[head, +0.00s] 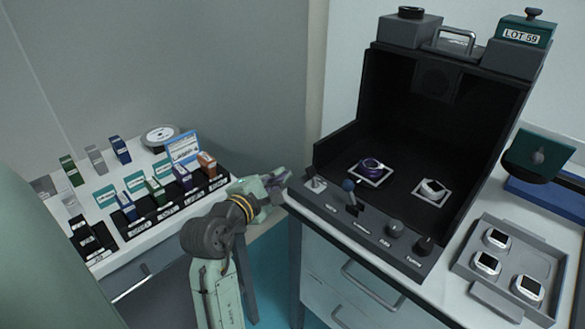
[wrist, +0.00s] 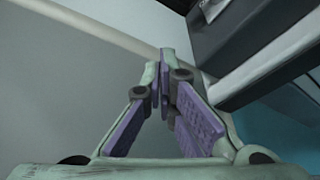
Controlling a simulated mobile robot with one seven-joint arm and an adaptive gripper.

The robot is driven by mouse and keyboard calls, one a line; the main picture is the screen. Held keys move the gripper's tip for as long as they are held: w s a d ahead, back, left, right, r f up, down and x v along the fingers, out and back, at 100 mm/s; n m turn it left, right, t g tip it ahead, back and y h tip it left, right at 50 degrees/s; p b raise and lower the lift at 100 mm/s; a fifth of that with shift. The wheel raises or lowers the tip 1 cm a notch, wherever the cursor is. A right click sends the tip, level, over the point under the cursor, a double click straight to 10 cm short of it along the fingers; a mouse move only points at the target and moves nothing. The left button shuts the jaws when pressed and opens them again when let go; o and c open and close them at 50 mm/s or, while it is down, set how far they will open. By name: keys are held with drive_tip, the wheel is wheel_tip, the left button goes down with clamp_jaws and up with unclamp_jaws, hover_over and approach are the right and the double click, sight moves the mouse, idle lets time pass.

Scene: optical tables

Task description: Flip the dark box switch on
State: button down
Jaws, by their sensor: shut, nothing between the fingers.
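The dark box (head: 345,140) is a black open-fronted cabinet on the right-hand bench. Its sloping front panel has a small metal toggle switch (head: 316,184) at the left end. To its right are a blue-tipped lever (head: 350,190) and two dark knobs, (head: 396,228) and (head: 424,244). My gripper (head: 282,176) is just left of the panel's left corner, close to the toggle but apart from it. Its purple-padded fingers are shut and empty, as the wrist view (wrist: 168,80) shows. The toggle does not show clearly in the wrist view, and its exact position is too small to tell.
Inside the box are a purple-dark item (head: 371,166) and a white-framed device (head: 433,188). A grey tray (head: 470,262) with several devices lies at right. Drawers with a handle (head: 375,290) are below. A left-hand bench holds a rack of small boxes (head: 150,215).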

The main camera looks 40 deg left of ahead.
sight(293, 184)
drive_tip(key=shift+w+d+r+p, duration=0.25)
drive_tip(key=shift+w+d+r, duration=0.05)
drive_tip(key=shift+d, duration=0.2)
drive_tip(key=shift+w+d+r+p, duration=0.25)
drive_tip(key=shift+d, duration=0.25)
drive_tip(key=shift+w+d+r+p, duration=0.25)
drive_tip(key=shift+w+d+r, duration=0.05)
drive_tip(key=shift+d, duration=0.2)
drive_tip(key=shift+m, duration=0.3)
drive_tip(key=shift+d+r, duration=0.15)
drive_tip(key=shift+m+t, duration=0.3)
